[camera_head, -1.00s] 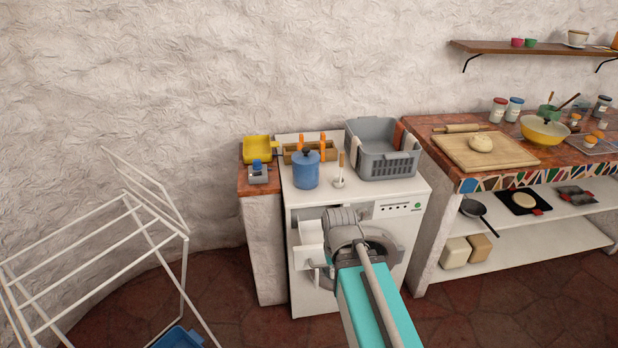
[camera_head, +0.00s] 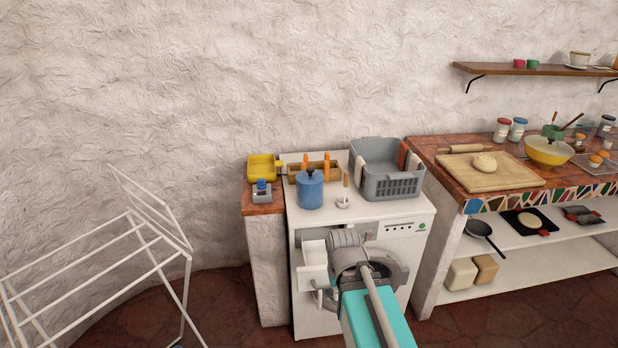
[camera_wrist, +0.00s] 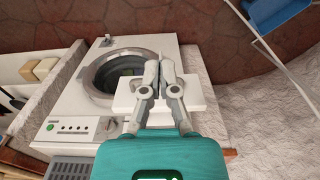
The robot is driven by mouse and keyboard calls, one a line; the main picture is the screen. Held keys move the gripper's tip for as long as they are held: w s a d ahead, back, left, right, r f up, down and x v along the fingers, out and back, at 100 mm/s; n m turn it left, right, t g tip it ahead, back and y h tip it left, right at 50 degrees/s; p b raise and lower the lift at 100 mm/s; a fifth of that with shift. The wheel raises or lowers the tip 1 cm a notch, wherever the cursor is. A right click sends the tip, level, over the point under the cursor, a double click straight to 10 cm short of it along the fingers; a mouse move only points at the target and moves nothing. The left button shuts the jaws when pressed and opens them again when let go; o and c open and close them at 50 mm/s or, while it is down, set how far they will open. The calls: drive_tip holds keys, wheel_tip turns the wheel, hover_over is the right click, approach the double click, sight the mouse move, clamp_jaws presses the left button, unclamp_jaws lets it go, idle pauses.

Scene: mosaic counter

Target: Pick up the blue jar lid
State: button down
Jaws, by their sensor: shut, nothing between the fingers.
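The blue jar lid (camera_head: 520,121) sits on a small glass jar (camera_head: 517,132) at the back of the mosaic counter on the right. A similar jar with a red lid (camera_head: 503,122) stands just left of it. My gripper (camera_wrist: 160,62) is shut and empty in the wrist view, in front of the white washing machine and well left of the jars. In the head view my arm hides much of it. The wrist view does not show the blue lid.
The washing machine (camera_head: 410,255) carries a blue pot (camera_head: 310,192) and a grey basket (camera_head: 390,186). A cutting board (camera_head: 462,176) with dough and a yellow bowl (camera_head: 548,152) stand near the jars. A shelf (camera_head: 540,69) hangs above. A white rack (camera_head: 95,250) stands left.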

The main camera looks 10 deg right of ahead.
idle(0.3)
drive_tip(key=w+r+m+p, duration=1.5)
drive_tip(key=w+r+p, duration=0.7)
drive_tip(key=r+p, duration=0.1)
drive_tip(key=shift+w, duration=0.2)
drive_tip(key=c, duration=1.3)
unclamp_jaws()
drive_tip(key=shift+d, duration=0.1)
drive_tip(key=shift+c, duration=0.2)
